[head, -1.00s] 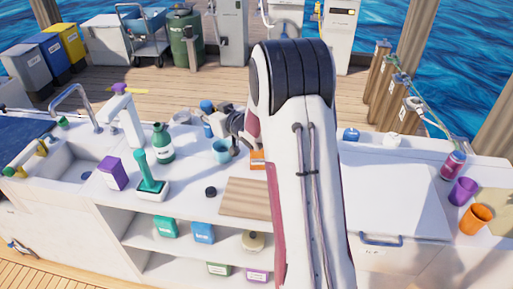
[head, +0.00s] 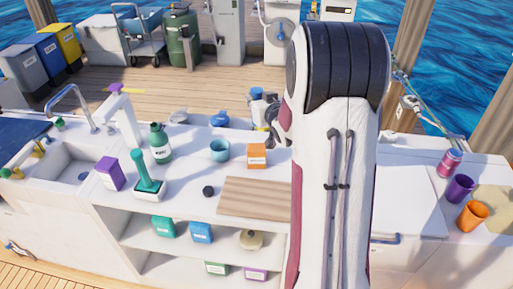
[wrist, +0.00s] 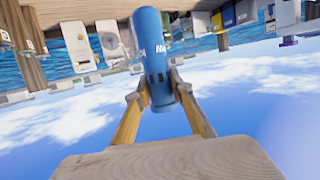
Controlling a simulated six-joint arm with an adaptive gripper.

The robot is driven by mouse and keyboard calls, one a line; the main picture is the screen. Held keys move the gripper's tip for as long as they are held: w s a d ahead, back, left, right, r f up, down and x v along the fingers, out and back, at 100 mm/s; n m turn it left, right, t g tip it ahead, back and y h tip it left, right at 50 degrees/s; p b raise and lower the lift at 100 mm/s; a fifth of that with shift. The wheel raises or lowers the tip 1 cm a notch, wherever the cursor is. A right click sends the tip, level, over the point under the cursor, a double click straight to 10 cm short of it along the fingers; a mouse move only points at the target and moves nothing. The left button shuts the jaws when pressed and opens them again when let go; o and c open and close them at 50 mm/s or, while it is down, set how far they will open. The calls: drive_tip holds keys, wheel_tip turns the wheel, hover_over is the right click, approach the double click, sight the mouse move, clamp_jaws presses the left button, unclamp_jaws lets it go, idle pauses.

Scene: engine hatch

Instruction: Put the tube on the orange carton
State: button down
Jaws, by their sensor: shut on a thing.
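The tube is blue with white lettering, and it fills the middle of the wrist view (wrist: 150,45). My gripper (wrist: 158,92) is shut on it, with one finger on each side of its lower part. In the head view a small blue and white shape (head: 257,94), probably the tube's end, shows at the gripper beside my arm, above the far side of the counter. The orange carton (head: 257,155) stands on the counter, apart from the tube and nearer the front. My arm hides most of the gripper in the head view.
A teal cup (head: 220,151) stands just left of the carton. A wooden board (head: 255,197) lies in front of it, with a small black disc (head: 208,191) to the left. A green bottle (head: 160,143) and purple box (head: 110,173) stand farther left.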

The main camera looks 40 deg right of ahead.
drive_tip(key=shift+f, duration=3.1)
drive_tip(key=shift+f, duration=1.9)
drive_tip(key=shift+f, duration=0.1)
drive_tip(key=c, duration=1.8)
unclamp_jaws()
drive_tip(key=shift+o, duration=0.2)
drive_tip(key=v, duration=1.2)
